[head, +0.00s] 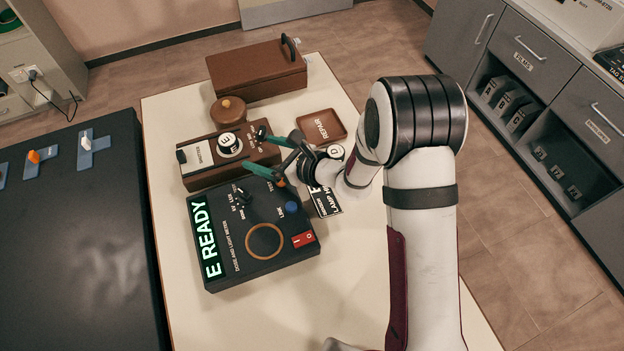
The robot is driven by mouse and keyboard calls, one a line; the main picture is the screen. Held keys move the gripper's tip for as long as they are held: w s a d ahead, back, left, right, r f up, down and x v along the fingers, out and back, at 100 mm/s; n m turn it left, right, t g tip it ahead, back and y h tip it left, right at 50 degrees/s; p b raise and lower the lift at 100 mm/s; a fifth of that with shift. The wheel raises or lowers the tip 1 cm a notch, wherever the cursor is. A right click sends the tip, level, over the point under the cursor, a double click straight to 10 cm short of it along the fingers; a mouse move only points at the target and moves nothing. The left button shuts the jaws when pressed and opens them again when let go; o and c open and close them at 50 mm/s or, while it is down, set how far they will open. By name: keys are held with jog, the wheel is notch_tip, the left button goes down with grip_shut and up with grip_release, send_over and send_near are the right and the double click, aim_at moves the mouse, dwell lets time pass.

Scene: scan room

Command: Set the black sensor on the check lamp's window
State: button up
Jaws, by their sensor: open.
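A round black sensor with a white top lettered E (229,142) sits upright on top of the brown box with a white label (196,155), which looks like the check lamp. It covers the spot under it, so I cannot see the window. My gripper (257,151) is open, with its green fingers pointing left, just right of the sensor. Nothing shows between the fingers. A second round piece lettered D (336,152) is partly hidden behind my wrist. The black meter (220,278) in front shows E READY on its lit display (208,240).
A brown lidded box (255,75) and a round brown pot (228,110) stand behind. A brown REPAIR tray (321,126) lies to the right. A printed card (325,202) is partly under my arm. The table (350,290) is clear at front.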

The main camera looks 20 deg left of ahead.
jog(key=s+d+r+n+g+h, duration=0.2)
jog(key=s+d+r+n+g, duration=0.3)
jog(key=s+d+r+n, duration=0.7)
jog(key=s+d+n+t+h, duration=0.1)
jog(key=s+d+h, duration=0.3)
jog(key=d, duration=0.7)
jog(key=s+d+n+t+h, duration=0.1)
jog(key=s+d+h, duration=0.4)
jog(key=d, duration=0.6)
jog(key=shift+r+n, duration=0.3)
jog(key=shift+c, duration=0.2)
